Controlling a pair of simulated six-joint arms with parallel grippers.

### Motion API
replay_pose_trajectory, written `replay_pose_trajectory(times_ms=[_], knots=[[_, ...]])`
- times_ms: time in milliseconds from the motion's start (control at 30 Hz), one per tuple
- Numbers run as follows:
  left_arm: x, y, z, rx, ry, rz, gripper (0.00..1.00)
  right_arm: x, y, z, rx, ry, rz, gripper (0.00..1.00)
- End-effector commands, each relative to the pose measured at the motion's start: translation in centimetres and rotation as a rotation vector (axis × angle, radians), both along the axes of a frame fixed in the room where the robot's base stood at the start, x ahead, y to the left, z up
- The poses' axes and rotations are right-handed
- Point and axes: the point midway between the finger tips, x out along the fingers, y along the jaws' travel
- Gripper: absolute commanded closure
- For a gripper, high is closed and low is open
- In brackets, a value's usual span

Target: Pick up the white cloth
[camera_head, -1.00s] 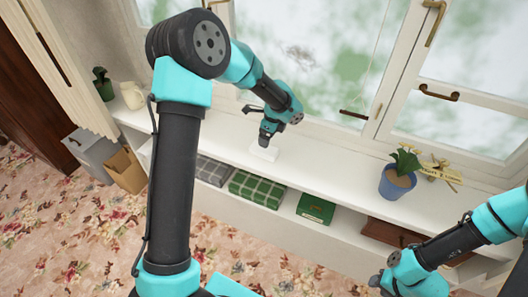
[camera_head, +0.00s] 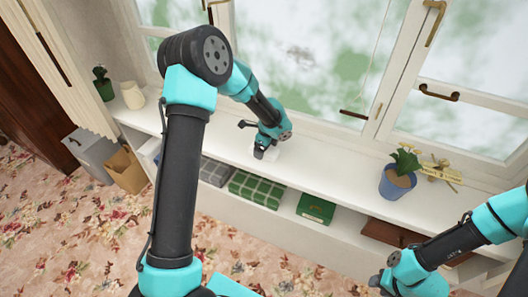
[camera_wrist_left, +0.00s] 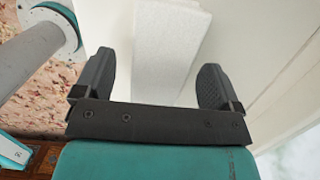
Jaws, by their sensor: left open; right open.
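The white cloth is a pale textured block-like shape on the white window sill. It shows in the left wrist view (camera_wrist_left: 170,50), between and beyond the two fingers, and as a small patch in the head view (camera_head: 272,153). My left gripper (camera_wrist_left: 155,85) is open, with dark fingers apart on either side of the cloth's near part. In the head view the left gripper (camera_head: 259,152) is at the cloth and partly covers it. Whether it touches the cloth I cannot tell. My right gripper (camera_head: 377,285) is open, low at the right, away from the cloth.
The sill (camera_head: 335,172) is clear between the cloth and a blue plant pot (camera_head: 396,184) at right. A cream jug (camera_head: 132,95) and small plant (camera_head: 103,86) stand at left. Green boxes (camera_head: 256,189) sit on the shelf below. The window (camera_head: 300,60) rises behind.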

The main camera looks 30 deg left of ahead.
Motion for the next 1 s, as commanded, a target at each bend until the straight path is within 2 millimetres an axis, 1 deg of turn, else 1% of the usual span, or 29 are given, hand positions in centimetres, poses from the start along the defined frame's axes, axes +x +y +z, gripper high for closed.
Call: replay_pose_trajectory(times_ms=[33,133,600,667,1000], knots=[[-0.02,0.05,-0.61,0.000,0.001,-0.002,0.11,0.00,0.00,0.00,0.000,0.000,0.000,0.59],[-0.01,0.11,-1.14,0.000,0.000,-0.002,0.11,0.00,0.00,0.00,0.000,0.000,0.000,0.59],[0.02,0.11,-1.17,0.000,-0.001,-0.002,0.11,0.00,0.00,0.00,0.000,0.000,0.000,0.59],[0.02,0.11,-1.16,0.000,-0.001,-0.002,0.15,0.00,0.00,0.00,0.000,0.000,0.000,0.59],[0.02,0.11,-1.16,0.000,-0.001,-0.002,0.48,0.00,0.00,0.00,0.000,0.000,0.000,0.59]])
